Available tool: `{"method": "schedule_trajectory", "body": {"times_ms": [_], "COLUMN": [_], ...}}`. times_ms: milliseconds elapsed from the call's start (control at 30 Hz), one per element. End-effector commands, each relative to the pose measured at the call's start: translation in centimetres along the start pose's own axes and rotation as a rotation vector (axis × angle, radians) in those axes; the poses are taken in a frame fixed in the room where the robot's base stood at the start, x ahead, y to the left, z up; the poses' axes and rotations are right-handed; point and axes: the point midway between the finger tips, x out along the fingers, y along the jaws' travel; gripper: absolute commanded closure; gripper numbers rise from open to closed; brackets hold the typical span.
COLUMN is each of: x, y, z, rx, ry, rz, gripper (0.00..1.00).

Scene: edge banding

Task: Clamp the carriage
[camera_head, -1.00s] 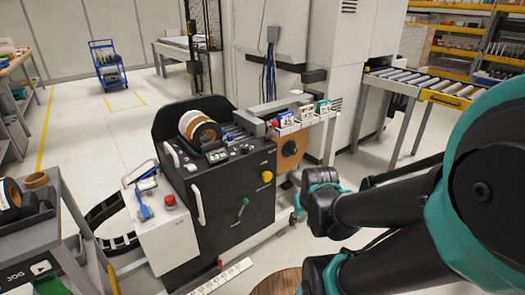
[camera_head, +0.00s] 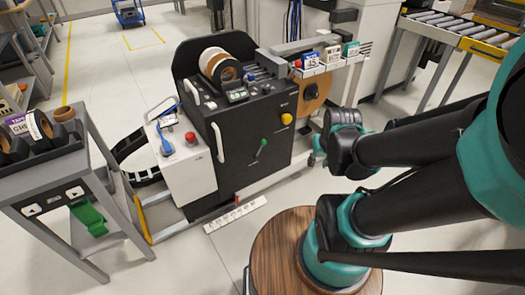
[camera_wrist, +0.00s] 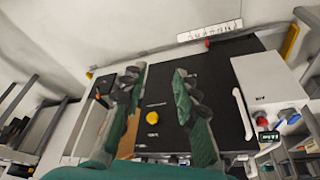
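The black edge-banding machine (camera_head: 240,155) stands in the middle of the head view. Its front has a green lever (camera_head: 262,146), a yellow knob (camera_head: 286,118) and a white handle (camera_head: 217,142). I cannot tell which part is the carriage. In the wrist view, my gripper (camera_wrist: 158,81) is open and empty, with its two green-and-black fingers apart over the machine's dark front (camera_wrist: 215,75). The yellow knob (camera_wrist: 152,117) shows between the fingers. The green lever is not visible in the wrist view. My gripper's fingers are not clear in the head view.
A grey cart (camera_head: 40,185) with tape rolls stands at the left. Tape rolls (camera_head: 220,65) sit on the machine's top. A white box with a red button (camera_head: 190,137) adjoins its left side. A white marked strip (camera_head: 236,214) lies on the floor in front. A roller conveyor (camera_head: 450,32) stands behind right.

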Motion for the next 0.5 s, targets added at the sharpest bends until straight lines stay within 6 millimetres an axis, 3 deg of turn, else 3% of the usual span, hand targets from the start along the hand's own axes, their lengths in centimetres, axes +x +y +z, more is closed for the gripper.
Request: {"method": "schedule_trajectory", "body": {"times_ms": [33,200,500], "x": [0.0,0.2,1.7], "y": [0.0,-0.4,-1.6], "z": [-0.2,-2.3,-8.8], "rx": [-0.001,-0.012,-0.054], "ry": [-0.001,-0.011,-0.041], "rz": [-0.002,-0.025,-0.109], "gripper": [0.80,1.00,1.00]}}
